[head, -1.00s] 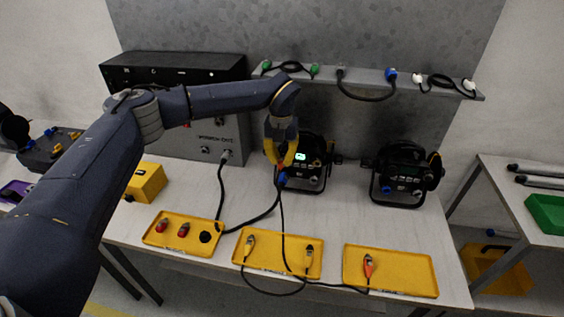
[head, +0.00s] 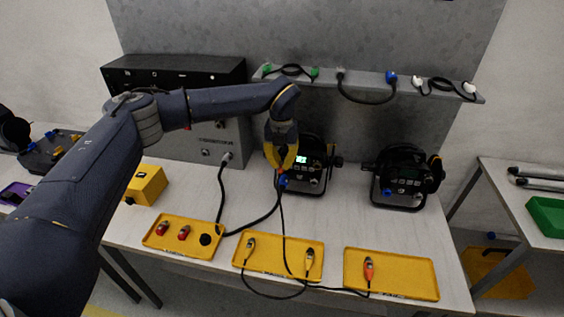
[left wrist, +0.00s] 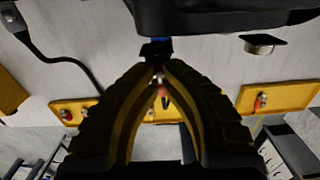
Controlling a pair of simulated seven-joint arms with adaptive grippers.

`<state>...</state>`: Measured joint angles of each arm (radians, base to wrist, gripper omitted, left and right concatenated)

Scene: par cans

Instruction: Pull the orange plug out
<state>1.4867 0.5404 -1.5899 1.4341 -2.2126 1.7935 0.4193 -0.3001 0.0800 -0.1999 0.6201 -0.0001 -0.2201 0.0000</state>
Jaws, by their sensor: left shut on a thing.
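My left gripper (head: 281,168) is in front of the left black par can (head: 313,181) and pointed down. Its yellow-edged fingers are shut on the orange plug (head: 281,172), of which only a small orange-red part shows between the tips. A blue connector (head: 283,182) sits just below the fingertips, close to the par can. In the left wrist view the fingertips (left wrist: 159,68) meet just below a dark connector (left wrist: 157,49) with blue behind it. The fingers hide whether the plug is still seated. My right gripper is not in view.
The right par can (head: 402,178) stands apart. Yellow trays (head: 410,278) with connectors line the table's front edge, and dark cables (head: 282,225) run across the middle. A shelf (head: 325,76) with cables is behind. The tabletop between the par cans and trays is mostly clear.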

